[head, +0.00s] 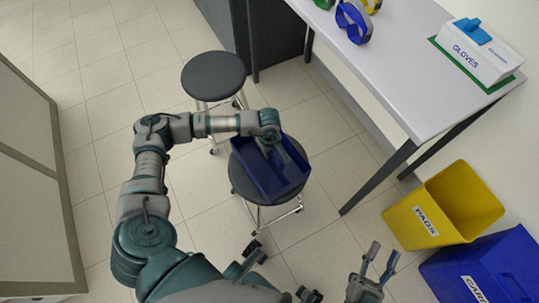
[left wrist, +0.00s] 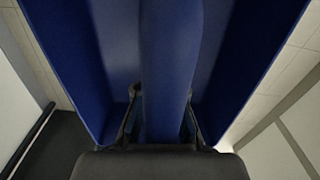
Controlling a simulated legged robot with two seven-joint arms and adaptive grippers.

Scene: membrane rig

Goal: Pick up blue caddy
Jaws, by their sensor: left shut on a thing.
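The blue caddy (head: 290,182) is an open box with a central handle and is on or just over the seat of the nearer round stool (head: 238,182). My left gripper (head: 275,150) reaches down into it from above. In the left wrist view, the gripper (left wrist: 162,120) is shut on the caddy's upright blue handle (left wrist: 168,60), one finger on each side, with the caddy's walls (left wrist: 75,60) to both sides. I cannot tell whether the caddy touches the seat. My right gripper (head: 378,262) is open and empty, low in the picture, right of the stool.
A second dark stool (head: 213,75) stands behind. A white table (head: 400,60) at the right holds a gloves box (head: 475,55) on a green mat and a blue ring-shaped item (head: 354,22). A yellow PADS bin (head: 450,205) and a blue bin (head: 485,268) stand lower right.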

